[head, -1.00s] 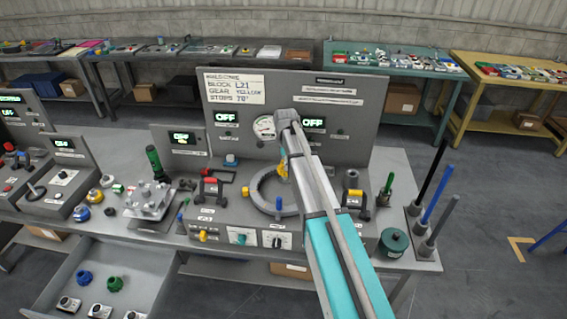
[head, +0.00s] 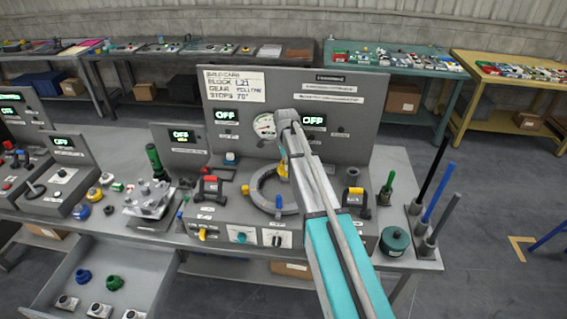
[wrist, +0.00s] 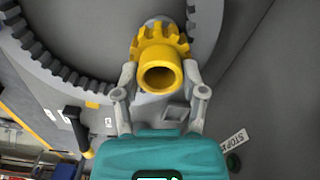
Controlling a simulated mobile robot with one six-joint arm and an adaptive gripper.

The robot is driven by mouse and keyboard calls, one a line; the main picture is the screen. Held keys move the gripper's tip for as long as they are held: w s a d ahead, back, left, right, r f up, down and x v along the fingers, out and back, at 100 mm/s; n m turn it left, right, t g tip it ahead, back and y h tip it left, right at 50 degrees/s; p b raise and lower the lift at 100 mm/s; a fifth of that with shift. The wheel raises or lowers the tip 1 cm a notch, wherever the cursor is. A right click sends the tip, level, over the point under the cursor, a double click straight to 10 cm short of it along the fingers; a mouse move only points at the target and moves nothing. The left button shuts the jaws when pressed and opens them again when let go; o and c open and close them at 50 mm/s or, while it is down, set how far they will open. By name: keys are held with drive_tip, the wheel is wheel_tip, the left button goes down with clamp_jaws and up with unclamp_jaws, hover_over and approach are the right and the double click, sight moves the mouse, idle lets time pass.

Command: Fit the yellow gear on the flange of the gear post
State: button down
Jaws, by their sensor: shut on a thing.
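The yellow gear (wrist: 160,45) with its hollow hub shows in the wrist view, hub opening toward the camera. My gripper (wrist: 160,84) is shut on it, one finger on each side of the hub. In the head view a bit of the yellow gear (head: 283,167) shows beside my arm, at the ring gear. A grey rounded part (wrist: 157,21) shows just behind the gear's far edge; it may belong to the gear post. The gear hides most of what is behind it, so I cannot tell whether it touches the flange.
The large toothed ring (head: 255,190) curves close around the gear; its teeth also show in the wrist view (wrist: 50,62). A red-handled clamp (head: 211,187) stands left of it. A back panel (head: 300,140) with gauge and OFF displays rises behind. An open drawer (head: 150,262) is at the front left.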

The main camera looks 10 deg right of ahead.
drive_tip(key=shift+f+b, duration=1.35)
drive_tip(key=shift+c, duration=0.4)
unclamp_jaws()
drive_tip(key=shift+r, duration=0.15)
